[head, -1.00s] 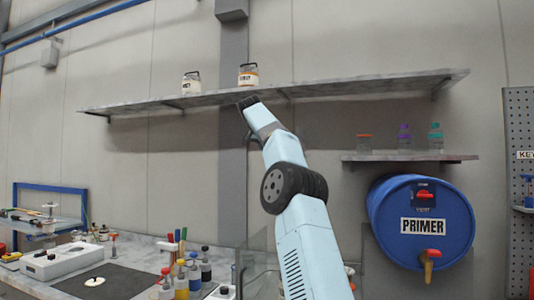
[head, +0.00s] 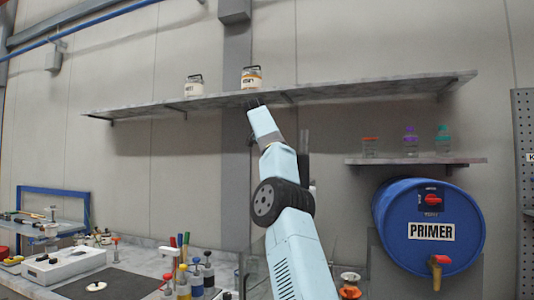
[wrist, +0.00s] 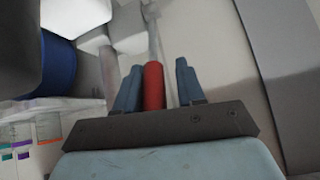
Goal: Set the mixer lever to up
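In the wrist view a red cylindrical grip (wrist: 153,87) on a thin pale rod stands between the two blue fingers of my gripper (wrist: 157,85). It looks like the mixer lever's handle. Narrow gaps show on both sides of the grip, so the fingers look open around it; whether one touches it is hard to tell. The lower end of the grip is hidden behind the gripper's dark crossbar. In the head view my arm rises in front of the wall, and neither my gripper nor the lever can be made out clearly. The lever's position cannot be told.
A long wall shelf (head: 350,92) with two jars is above my arm. A small shelf (head: 420,161) with capped bottles and a blue PRIMER drum (head: 400,215) are at right. A bench (head: 135,268) with coloured bottles and a white box (head: 64,265) is at lower left.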

